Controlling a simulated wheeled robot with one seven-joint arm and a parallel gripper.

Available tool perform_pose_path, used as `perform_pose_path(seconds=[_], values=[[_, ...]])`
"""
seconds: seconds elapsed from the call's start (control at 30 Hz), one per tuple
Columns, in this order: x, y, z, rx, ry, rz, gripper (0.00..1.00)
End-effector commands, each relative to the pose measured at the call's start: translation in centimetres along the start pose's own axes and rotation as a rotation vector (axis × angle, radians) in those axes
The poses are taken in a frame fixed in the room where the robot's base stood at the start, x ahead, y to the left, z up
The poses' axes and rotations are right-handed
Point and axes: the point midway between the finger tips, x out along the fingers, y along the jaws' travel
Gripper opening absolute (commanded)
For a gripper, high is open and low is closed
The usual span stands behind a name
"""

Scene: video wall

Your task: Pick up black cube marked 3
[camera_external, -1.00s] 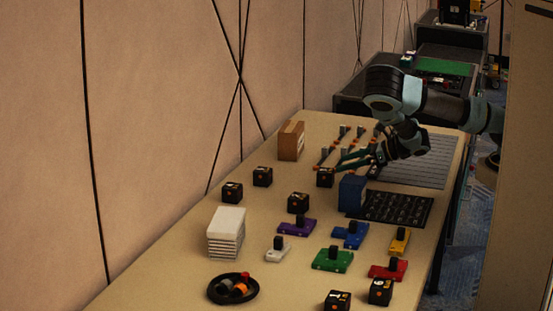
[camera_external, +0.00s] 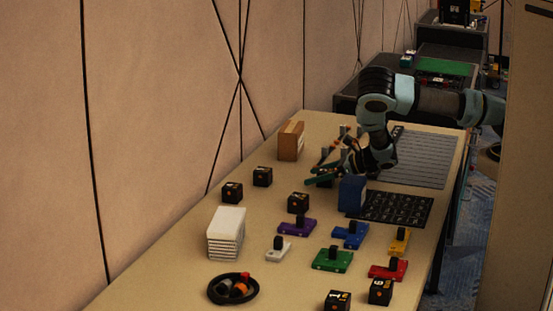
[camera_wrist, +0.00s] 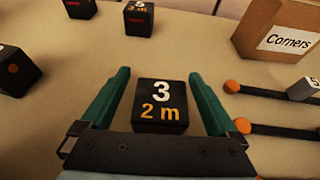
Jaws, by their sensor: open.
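The black cube marked 3 (camera_wrist: 160,106) lies between my open gripper's two green fingers in the wrist view. Its top reads a white 3 with an orange "2 m" below. My gripper (camera_wrist: 157,85) has a finger on each side of the cube, with a small gap to each. In the external view my gripper (camera_external: 325,169) is low over the far part of the table, and the cube is hidden there behind the fingers or hard to make out.
A cardboard box labelled "Corners" (camera_wrist: 278,32) stands at upper right in the wrist view, with orange-tipped rods (camera_wrist: 275,92) right of my gripper. Other black cubes (camera_wrist: 138,18) lie beyond and left. A blue box (camera_external: 352,192) stands close to my gripper in the external view.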

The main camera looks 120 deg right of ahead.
Motion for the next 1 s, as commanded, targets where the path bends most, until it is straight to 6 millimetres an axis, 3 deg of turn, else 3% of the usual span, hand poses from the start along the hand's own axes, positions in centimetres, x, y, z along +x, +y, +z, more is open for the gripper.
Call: perform_pose_path(seconds=[0.2, 1.0], values=[[0.05, -0.02, -0.03, 0.000, 0.000, -0.001, 0.94], [0.02, -0.03, 0.01, 0.000, -0.001, -0.001, 0.04]])
